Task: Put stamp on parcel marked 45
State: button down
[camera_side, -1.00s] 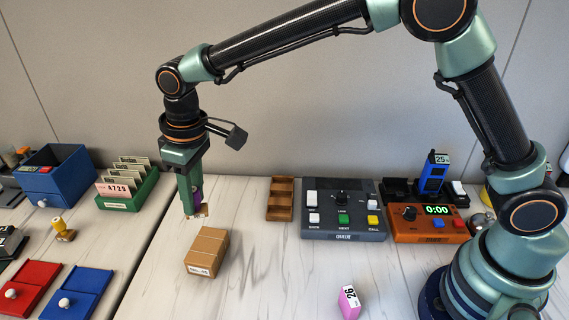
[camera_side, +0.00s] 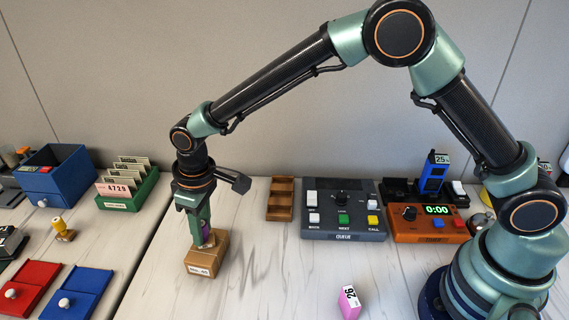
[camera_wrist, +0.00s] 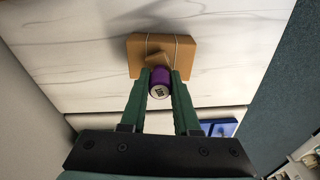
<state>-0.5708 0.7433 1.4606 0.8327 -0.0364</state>
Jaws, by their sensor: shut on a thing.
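The parcel (camera_side: 203,265), a brown box with a white label on its front, stands on the pale marble top in the side view; the label's small print seems to end in 45. It also shows in the wrist view (camera_wrist: 184,56). My gripper (camera_side: 205,240) is directly above it, fingers pointing down. In the wrist view its green fingers (camera_wrist: 161,80) are shut on a purple cylinder, the stamp (camera_wrist: 160,77), with a marked white end and a brown block at its far end. The stamp is over the parcel's top, at or very near it; contact cannot be told.
A pink block marked 26 (camera_side: 349,302) lies at the front. A brown tray (camera_side: 280,200) and a grey button console (camera_side: 342,222) stand right of the parcel. Left are red (camera_side: 30,288) and blue (camera_side: 77,293) trays and a green card box (camera_side: 130,197). Marble beside the parcel is clear.

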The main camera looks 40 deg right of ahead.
aim_at(210, 240)
jog(key=shift+f, duration=0.15)
jog(key=c, duration=0.6)
grip_release()
jog(key=shift+c, duration=0.2)
notch_tip(210, 240, up, 12)
jog(key=s, duration=0.1)
jog(key=s+d+r+m+t, duration=0.1)
jog(key=d+r+m, duration=0.1)
jog(key=d+r, duration=0.5)
jog(key=s+d+m+t, duration=0.1)
jog(key=s+d+m, duration=0.1)
jog(key=s+d, duration=0.4)
jog(key=s+d+m+t, duration=0.2)
jog(key=s+d, duration=0.4)
jog(key=d, duration=0.8)
jog(key=shift+s+d+f+m+t+h, duration=0.15)
jog(key=shift+s+d+m+t+h, duration=0.15)
jog(key=shift+d+m, duration=0.15)
jog(key=shift+a, duration=0.1)
